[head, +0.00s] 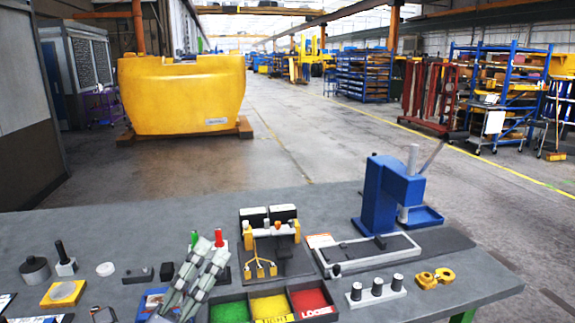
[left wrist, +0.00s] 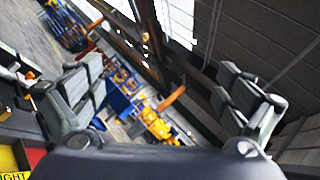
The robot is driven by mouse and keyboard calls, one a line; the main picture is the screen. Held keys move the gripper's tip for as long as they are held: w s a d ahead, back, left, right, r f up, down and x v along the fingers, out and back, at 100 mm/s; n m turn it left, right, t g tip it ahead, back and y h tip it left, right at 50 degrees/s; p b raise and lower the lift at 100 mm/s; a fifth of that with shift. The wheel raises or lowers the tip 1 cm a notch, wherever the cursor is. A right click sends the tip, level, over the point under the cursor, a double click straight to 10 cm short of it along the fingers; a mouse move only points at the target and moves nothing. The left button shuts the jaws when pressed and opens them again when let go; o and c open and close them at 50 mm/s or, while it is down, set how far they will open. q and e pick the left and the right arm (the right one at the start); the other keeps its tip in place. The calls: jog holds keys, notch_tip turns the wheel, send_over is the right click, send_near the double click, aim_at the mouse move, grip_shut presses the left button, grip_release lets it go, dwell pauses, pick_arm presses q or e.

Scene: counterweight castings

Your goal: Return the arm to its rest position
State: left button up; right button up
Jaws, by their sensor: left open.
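That view looks out into the hall at a strong tilt. The left arm behind the gripper is mostly out of the head view. My right gripper is not in view.
A tray with green, yellow and red compartments (head: 269,305) lies right of the gripper. A yellow-and-black fixture (head: 268,229) and a blue press (head: 378,195) stand farther back. Small dark parts lie at left. A big yellow casting (head: 182,93) stands beyond the bench.

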pick_arm(q)
jog(key=w+a+f+n+g+y, duration=0.1)
jog(key=w+a+f+n+y, duration=0.1)
jog(key=a+f+n+y, duration=0.85)
jog(key=s+a+f+n+g+y, duration=0.1)
jog(key=s+f+n+g, duration=0.25)
jog(key=f+n, duration=0.35)
jog(key=s+f+n+g+y, duration=0.1)
jog(key=s+f+n+g, duration=0.3)
jog(key=f, duration=0.5)
jog(key=s+d+f+n+g+h, duration=0.1)
jog(key=s+d+f+n+g, duration=0.1)
jog(key=s+f+n+g, duration=0.4)
jog(key=s+d+f+n+g+h, duration=0.1)
jog(key=s+d+f+n+g, duration=0.15)
jog(key=s+f, duration=0.65)
jog(key=s+f+m+g, duration=0.1)
jog(key=s+f, duration=0.1)
jog(key=f, duration=1)
jog(key=s+f+g, duration=0.1)
jog(key=s+f, duration=0.1)
jog(key=f, duration=1.1)
jog(key=s+a+f+g, duration=0.1)
jog(key=s+a+f, duration=0.3)
jog(key=s+f, duration=1.1)
jog(key=shift+s+m, duration=0.3)
jog(key=shift+s, duration=0.2)
